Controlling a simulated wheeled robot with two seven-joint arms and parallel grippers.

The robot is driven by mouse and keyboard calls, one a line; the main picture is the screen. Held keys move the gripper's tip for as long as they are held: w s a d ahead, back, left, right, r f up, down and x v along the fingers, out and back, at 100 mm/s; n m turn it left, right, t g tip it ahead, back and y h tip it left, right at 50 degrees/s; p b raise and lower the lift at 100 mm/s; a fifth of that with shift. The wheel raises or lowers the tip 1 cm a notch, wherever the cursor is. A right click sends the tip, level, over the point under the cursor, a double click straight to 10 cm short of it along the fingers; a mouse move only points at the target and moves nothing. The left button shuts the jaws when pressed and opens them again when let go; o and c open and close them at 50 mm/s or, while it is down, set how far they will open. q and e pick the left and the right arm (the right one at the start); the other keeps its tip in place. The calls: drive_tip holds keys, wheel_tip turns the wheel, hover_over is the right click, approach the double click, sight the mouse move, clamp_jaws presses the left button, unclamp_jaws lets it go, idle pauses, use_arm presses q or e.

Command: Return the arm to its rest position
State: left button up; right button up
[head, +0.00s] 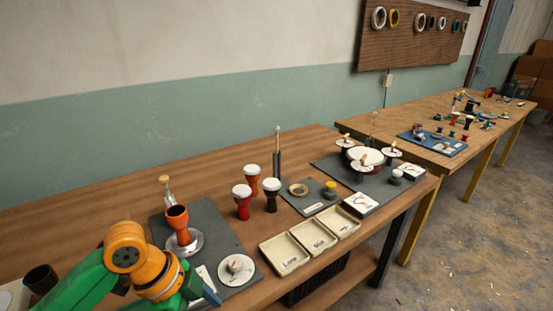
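My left arm comes in at the lower left, green with orange joints. Its gripper (201,292) is at the bottom edge, just below a round white disc (236,268) with a small knob. The arm hides most of the gripper, and I cannot see whether it is open or shut. An orange goblet drum body (178,226) stands upright on a round metal plate (193,244) on a dark mat (226,237), beyond the gripper. A red drum (242,208), an orange-brown drum (252,184) and a black drum (271,201), all with white heads, stand upright together. My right gripper is out of view.
Cream labelled trays (284,268) line the table's front edge. A second dark mat (325,172) carries white round pieces. A dark cylinder (40,280) stands at the lower left beside my arm. Bare wood (100,215) lies at the table's back left. Another workbench (420,113) continues right.

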use_arm(q)
drive_tip(key=s+d+f+n+t, duration=0.2)
drive_tip(key=s+d+f+n, duration=0.15)
drive_tip(key=f+n, duration=0.45)
drive_tip(key=s+a+f+n+t+y, duration=0.1)
drive_tip(key=s+a+f+n+y, duration=0.3)
drive_tip(key=s+a+f+n, duration=0.35)
wheel_tip(320, 180, down, 16)
drive_tip(key=s+r+g+p, duration=0.1)
drive_tip(key=s, duration=0.2)
drive_tip(key=s+a+f+g+p, duration=0.1)
drive_tip(key=s+a+f, duration=0.1)
drive_tip(key=s+f, duration=0.7)
drive_tip(key=s, duration=0.2)
drive_tip(key=shift+s+a+f+m, duration=0.35)
drive_tip(key=shift+s+a, duration=0.05)
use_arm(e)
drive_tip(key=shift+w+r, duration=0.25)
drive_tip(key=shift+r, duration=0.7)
